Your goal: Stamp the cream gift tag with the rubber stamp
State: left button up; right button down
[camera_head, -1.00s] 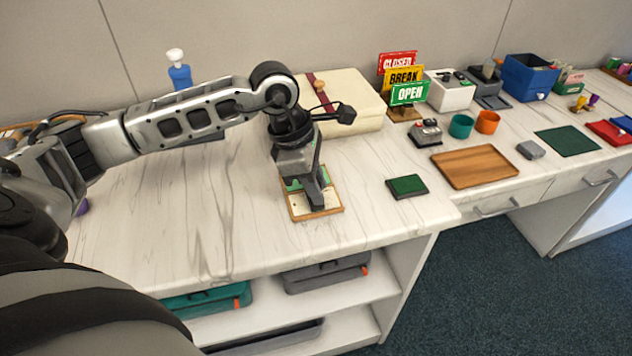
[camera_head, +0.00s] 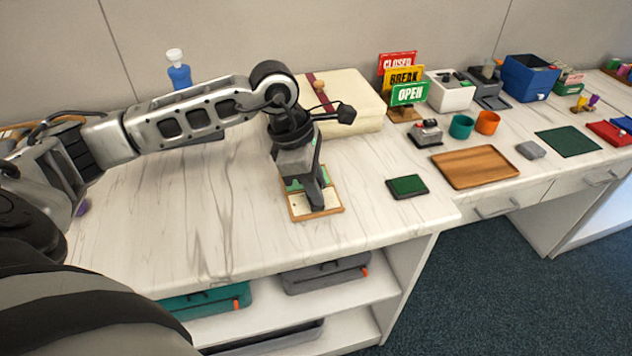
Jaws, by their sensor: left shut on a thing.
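The cream gift tag (camera_head: 300,206) lies in a shallow wood-edged holder (camera_head: 323,212) near the front of the white desk, with a green patch at its far left. My left gripper (camera_head: 311,197) points down over the tag and is shut on the rubber stamp. The stamp is hidden behind the fingers and gripper body, so I cannot tell whether it touches the tag. A dark-framed green pad (camera_head: 407,186), which looks like an ink pad, lies to the right of the tag. My right gripper is not in view.
A cream box (camera_head: 345,95) with a dark red band stands behind the gripper. Sign boards (camera_head: 408,93), a wooden tray (camera_head: 474,167) and teal and orange cups (camera_head: 461,126) are to the right. The desk left of the tag is clear. The front edge (camera_head: 300,258) is close.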

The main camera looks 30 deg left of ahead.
pick_arm(q)
jog(key=shift+s+f, duration=0.1)
jog(key=shift+f, duration=0.05)
jog(key=shift+r+p, duration=1.1)
jog(key=shift+r, duration=0.7)
jog(key=shift+r+p, duration=1)
jog(key=shift+r, duration=0.8)
